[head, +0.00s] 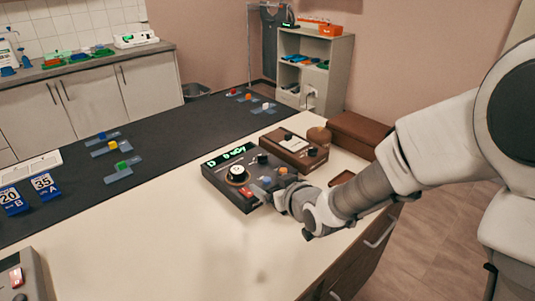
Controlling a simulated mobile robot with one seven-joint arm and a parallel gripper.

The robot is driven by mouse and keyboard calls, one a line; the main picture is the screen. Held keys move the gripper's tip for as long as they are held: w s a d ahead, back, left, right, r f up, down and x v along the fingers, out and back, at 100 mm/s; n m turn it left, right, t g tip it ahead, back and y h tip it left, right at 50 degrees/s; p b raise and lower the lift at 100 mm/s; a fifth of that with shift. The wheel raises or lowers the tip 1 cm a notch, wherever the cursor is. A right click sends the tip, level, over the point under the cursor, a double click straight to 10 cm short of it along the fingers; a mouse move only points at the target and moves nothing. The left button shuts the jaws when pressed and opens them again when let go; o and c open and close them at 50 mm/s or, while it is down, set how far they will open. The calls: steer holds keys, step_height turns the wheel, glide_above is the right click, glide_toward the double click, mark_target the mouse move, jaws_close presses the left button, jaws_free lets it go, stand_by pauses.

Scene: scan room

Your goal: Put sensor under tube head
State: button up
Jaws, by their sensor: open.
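My gripper (265,191) is open at the front right corner of a dark console (217,184) with a green lit display, a round dial and coloured knobs. Its fingertips are close to the console's red switch (246,192); I cannot tell whether they touch it. I cannot pick out the sensor for certain. Small coloured blocks on bluish strips lie on the black mat (165,148), with a green one (122,165) nearest. No tube head can be made out in this view.
A brown box with knobs (295,147) and a larger brown case (357,132) stand behind the console. Blue number cards (43,188) stand at left. Part of a grey device (20,275) shows at the bottom left. The pale front tabletop (150,240) is clear.

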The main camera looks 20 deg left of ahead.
mark_target(239, 171)
steer(key=shift+y, duration=0.5)
steer(key=x, duration=0.4)
steer(key=s+x, duration=0.1)
steer(key=x, duration=0.4)
steer(key=a+b+x, duration=0.1)
steer(key=x, duration=0.3)
steer(key=shift+a+f, duration=0.2)
steer(key=shift+f, duration=0.2)
steer(key=x, duration=0.3)
steer(key=shift+a+f, duration=0.2)
steer(key=shift+a, duration=0.3)
steer(key=shift+w+a+f, duration=0.25)
steer(key=shift+w+a, duration=0.15)
steer(key=shift+a, duration=0.1)
jaws_close()
steer(key=shift+r, duration=0.1)
